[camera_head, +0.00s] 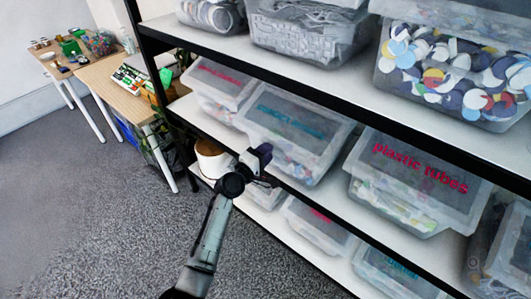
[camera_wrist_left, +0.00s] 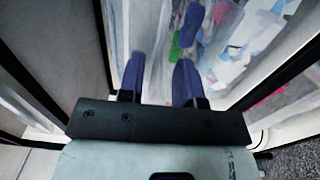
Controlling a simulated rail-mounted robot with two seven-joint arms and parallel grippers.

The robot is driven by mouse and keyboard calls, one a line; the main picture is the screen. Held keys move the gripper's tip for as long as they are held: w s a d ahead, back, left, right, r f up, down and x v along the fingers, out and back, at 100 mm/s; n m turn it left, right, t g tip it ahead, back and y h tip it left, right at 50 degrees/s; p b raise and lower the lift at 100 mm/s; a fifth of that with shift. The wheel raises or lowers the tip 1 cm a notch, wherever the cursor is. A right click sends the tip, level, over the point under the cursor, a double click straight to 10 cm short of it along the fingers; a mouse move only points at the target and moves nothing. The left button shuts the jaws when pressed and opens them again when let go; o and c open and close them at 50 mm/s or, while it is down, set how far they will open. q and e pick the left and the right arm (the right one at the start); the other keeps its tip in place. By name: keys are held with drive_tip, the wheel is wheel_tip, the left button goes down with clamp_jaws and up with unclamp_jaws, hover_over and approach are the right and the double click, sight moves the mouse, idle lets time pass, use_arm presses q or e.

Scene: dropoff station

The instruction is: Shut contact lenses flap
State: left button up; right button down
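A clear bin with teal lettering (camera_head: 291,121), too small to read surely, stands on the middle shelf. It may be the contact lenses bin; its frosted, sloping front flap shows, but I cannot tell whether it is fully shut. My left gripper (camera_head: 262,158) is just in front of this bin's lower left part; contact is unclear. In the left wrist view its two purple fingers (camera_wrist_left: 160,78) are apart with nothing held between them. Beyond them is a clear bin (camera_wrist_left: 240,60) with coloured pieces inside. My right gripper is not in view.
A bin marked "plastic tubes" (camera_head: 420,175) stands to the right and a pink-lettered bin (camera_head: 217,82) to the left. Black shelf edges (camera_head: 330,105) run above and below. More bins fill the other shelves. Wooden tables (camera_head: 115,88) stand at the left; the carpet (camera_head: 90,220) is clear.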

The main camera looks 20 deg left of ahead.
use_arm(q)
drive_tip(key=p+v, duration=0.3)
drive_tip(key=v, duration=1.1)
idle(0.4)
